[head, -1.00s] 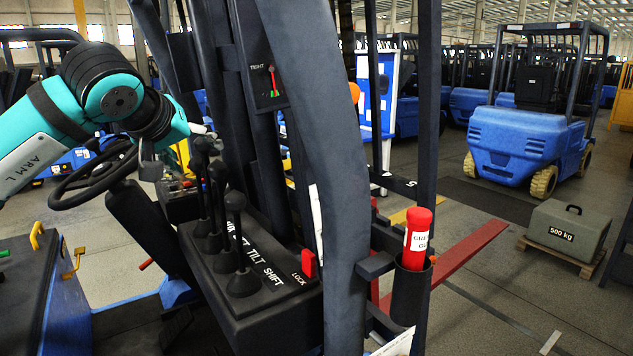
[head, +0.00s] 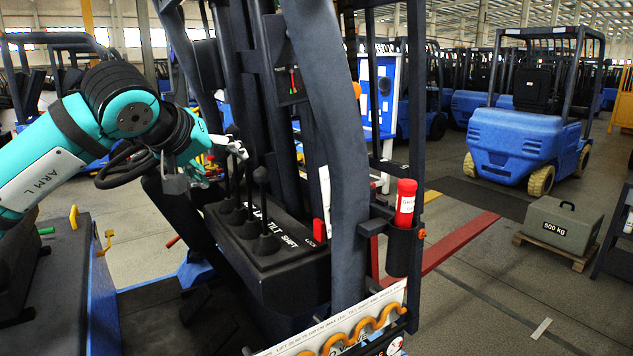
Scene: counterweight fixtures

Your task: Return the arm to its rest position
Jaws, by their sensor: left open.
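My left arm (head: 60,150), teal and black and marked ARM L, comes in from the left. Its left gripper (head: 232,150) is open, at the left of the black control levers (head: 262,182) of the near forklift. Its light fingertips are close to the knobs at the far end of the lever row; I cannot tell whether they touch. No held object shows. The levers stand on a black console (head: 275,262) with white labels, TILT and SHIFT among them. My right gripper is not in view.
The forklift's thick dark post (head: 330,150) rises right of the levers. A steering wheel (head: 115,180) is behind the arm. A red canister (head: 405,203) sits in a holder. A 500 kg weight (head: 563,225) is on a pallet at right.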

